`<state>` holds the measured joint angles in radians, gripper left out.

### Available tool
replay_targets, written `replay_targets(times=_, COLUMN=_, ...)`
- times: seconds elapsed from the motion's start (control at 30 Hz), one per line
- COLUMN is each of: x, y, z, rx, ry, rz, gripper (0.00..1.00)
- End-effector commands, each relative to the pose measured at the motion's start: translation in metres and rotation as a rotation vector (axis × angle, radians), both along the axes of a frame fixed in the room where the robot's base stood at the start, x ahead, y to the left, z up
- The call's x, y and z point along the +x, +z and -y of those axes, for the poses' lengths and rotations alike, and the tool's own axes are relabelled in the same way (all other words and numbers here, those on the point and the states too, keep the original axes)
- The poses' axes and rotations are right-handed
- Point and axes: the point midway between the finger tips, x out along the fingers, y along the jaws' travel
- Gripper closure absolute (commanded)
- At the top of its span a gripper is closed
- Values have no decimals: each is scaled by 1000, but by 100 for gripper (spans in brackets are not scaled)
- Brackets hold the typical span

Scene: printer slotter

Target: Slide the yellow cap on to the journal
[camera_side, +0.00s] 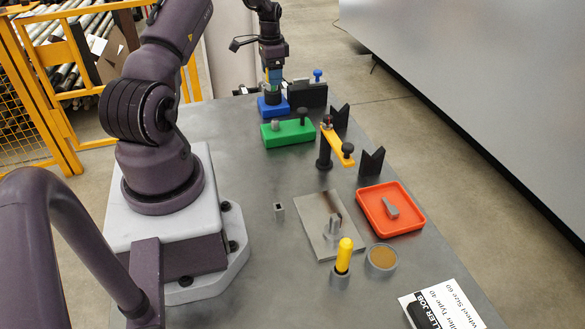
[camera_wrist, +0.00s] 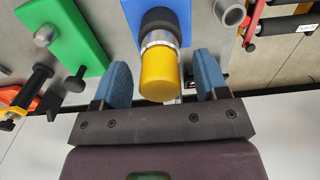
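In the wrist view the yellow cap (camera_wrist: 160,75) is a short cylinder, its end toward the camera. It lines up with a silver journal (camera_wrist: 160,39), which has a black section behind it and stands at a blue block (camera_wrist: 129,12). The cap appears to meet the silver part; how far it is on cannot be seen. My gripper (camera_wrist: 166,75) is open, with one blue finger on each side of the cap and gaps showing. In the side view my gripper (camera_side: 272,76) is above the blue block (camera_side: 273,107) at the back of the table; the cap is too small to make out there.
A green block (camera_side: 288,133) stands in front of the blue one, with a black post and yellow arm (camera_side: 340,147) to its right. A red tray (camera_side: 390,209), a metal plate (camera_side: 312,217) and a yellow-handled tool (camera_side: 344,255) are nearer. The table's left middle is mostly clear.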

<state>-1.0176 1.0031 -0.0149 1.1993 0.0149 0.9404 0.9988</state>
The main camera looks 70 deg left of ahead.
Motion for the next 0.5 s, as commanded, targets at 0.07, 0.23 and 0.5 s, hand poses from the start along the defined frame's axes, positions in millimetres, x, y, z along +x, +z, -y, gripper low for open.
replay_targets(times=0.07, x=0, y=0, z=0, rx=0, ry=0, rz=0, gripper=33)
replay_targets(times=0.23, x=0, y=1, z=0, rx=1, ry=0, rz=0, gripper=33)
replay_targets(times=0.5, x=1, y=39, z=-1, rx=5, ry=0, rz=3, gripper=33)
